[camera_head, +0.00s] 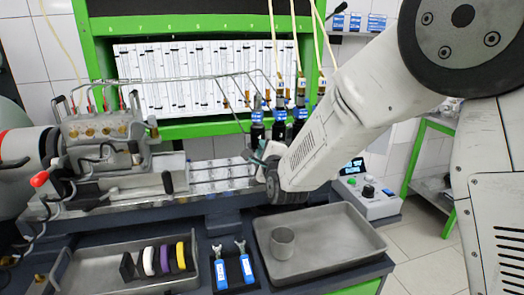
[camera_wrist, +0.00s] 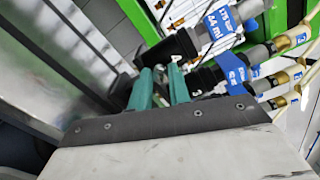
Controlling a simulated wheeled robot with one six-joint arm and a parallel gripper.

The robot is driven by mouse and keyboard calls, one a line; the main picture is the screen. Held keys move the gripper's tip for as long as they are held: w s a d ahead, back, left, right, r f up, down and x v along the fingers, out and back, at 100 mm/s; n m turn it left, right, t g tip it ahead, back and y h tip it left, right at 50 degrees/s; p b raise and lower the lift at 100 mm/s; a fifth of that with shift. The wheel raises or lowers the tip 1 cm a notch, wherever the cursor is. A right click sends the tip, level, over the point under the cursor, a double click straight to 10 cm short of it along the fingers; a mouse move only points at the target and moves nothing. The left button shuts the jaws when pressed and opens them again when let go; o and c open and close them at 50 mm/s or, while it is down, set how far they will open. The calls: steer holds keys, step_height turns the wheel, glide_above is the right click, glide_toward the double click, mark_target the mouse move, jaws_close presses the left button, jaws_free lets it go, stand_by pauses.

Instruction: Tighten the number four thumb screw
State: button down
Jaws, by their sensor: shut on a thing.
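My gripper (camera_wrist: 160,78) shows its two teal fingers close together in the wrist view, beside the black holders under the blue-labelled injectors. It is shut on a small part, probably a thumb screw, mostly hidden between the fingers; I cannot read its number. In the head view my gripper (camera_head: 260,154) is at the bench rail, just below the row of injectors (camera_head: 279,115). The nearest injector in the wrist view has a blue label (camera_wrist: 228,22) and a black lower block (camera_wrist: 172,48) right by the fingertips.
Another tray (camera_head: 100,268) holds several coloured rings. A control box (camera_head: 368,198) is at the right. Hoses hang above the injectors.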

steer(key=shift+d+f+m, duration=0.1)
steer(key=shift+m, duration=1.6)
steer(key=c, duration=1.3)
jaws_free()
steer(key=shift+s, duration=0.1)
steer(key=v, duration=0.7)
steer(key=shift+s, duration=0.35)
steer(key=shift+d, duration=0.1)
